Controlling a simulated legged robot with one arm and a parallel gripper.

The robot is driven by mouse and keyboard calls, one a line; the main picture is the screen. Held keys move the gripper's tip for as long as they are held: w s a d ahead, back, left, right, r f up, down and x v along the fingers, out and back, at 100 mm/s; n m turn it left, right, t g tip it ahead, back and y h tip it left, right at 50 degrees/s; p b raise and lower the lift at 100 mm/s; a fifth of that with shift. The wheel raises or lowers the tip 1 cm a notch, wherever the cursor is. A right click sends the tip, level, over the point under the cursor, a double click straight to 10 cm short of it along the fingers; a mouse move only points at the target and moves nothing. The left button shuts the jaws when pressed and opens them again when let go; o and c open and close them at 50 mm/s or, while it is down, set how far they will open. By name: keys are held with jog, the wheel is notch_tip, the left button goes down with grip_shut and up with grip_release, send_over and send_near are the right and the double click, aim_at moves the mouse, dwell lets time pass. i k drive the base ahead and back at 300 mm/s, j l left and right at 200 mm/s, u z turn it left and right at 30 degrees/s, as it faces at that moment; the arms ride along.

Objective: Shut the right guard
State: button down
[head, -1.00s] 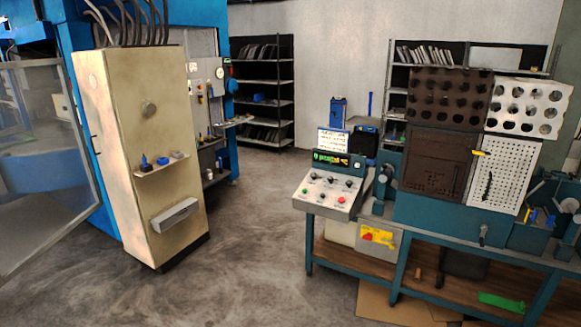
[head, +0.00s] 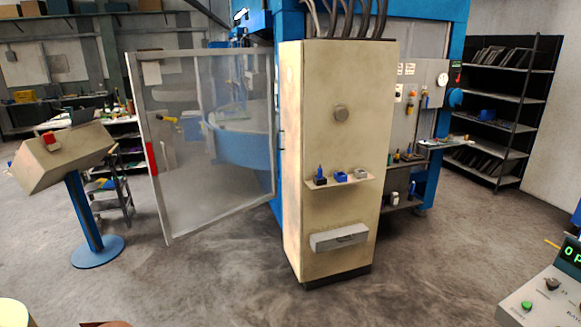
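A transparent guard door (head: 185,190) in a grey metal frame shows left of the beige cabinet in the head view. It stands swung out from the blue machine (head: 262,30), open, with its right edge beside the cabinet. A red strip (head: 151,158) is on its free left edge. A yellow-and-black item (head: 167,119) shows near its upper left part; I cannot tell whether it is on the guard or behind it. My gripper is not in view.
The beige cabinet (head: 335,220) stands in the middle. A control pedestal (head: 85,215) with a red button is at the left. A control panel (head: 550,300) is at the lower right. A dark shelf (head: 505,110) stands at the back right.

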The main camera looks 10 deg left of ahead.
aim_at(156, 136)
jog(key=i+j+u, duration=0.45)
jog(key=i, duration=0.4)
jog(key=i+u, duration=0.4)
jog(key=i, duration=0.45)
jog(key=i+j, duration=0.15)
jog(key=i+u, duration=0.2)
jog(key=i, duration=0.3)
jog(key=i+l+u, duration=0.2)
jog(key=i, duration=0.25)
jog(key=i+u, duration=0.15)
jog(key=i, duration=0.35)
jog(key=i+l+u, duration=0.2)
jog(key=i, duration=0.25)
